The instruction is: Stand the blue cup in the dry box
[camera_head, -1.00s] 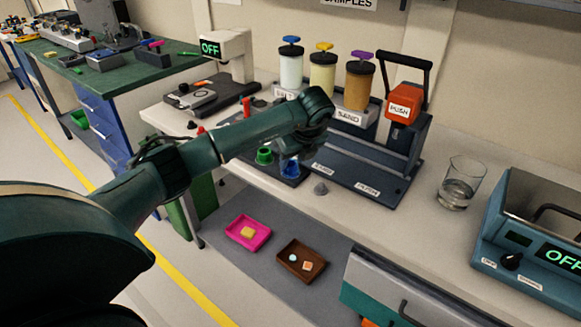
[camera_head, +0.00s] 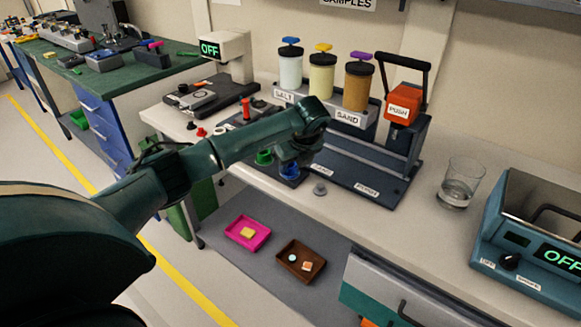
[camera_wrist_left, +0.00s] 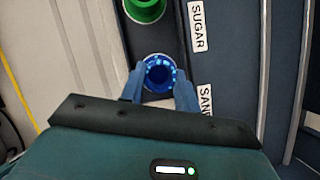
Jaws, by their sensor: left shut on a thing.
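The blue cup (camera_wrist_left: 160,73) is between the fingertips of my left gripper (camera_wrist_left: 159,82) in the left wrist view, its round open rim facing the camera. In the head view the blue cup (camera_head: 289,171) shows just below my left gripper (camera_head: 291,162), at the front of the dark dispenser base. The gripper is shut on the cup from above. I cannot tell whether the cup's bottom is touching the base. A teal box with an OFF display (camera_head: 530,240) stands at the right; I cannot tell whether it is the dry box. My right gripper is not in view.
A green cup (camera_head: 264,157) stands close left of the blue one; it also shows in the left wrist view (camera_wrist_left: 145,8). A grey knob-like piece (camera_head: 320,189) sits near the bench edge. The orange PUSH press (camera_head: 400,108) and a glass beaker (camera_head: 460,183) stand to the right.

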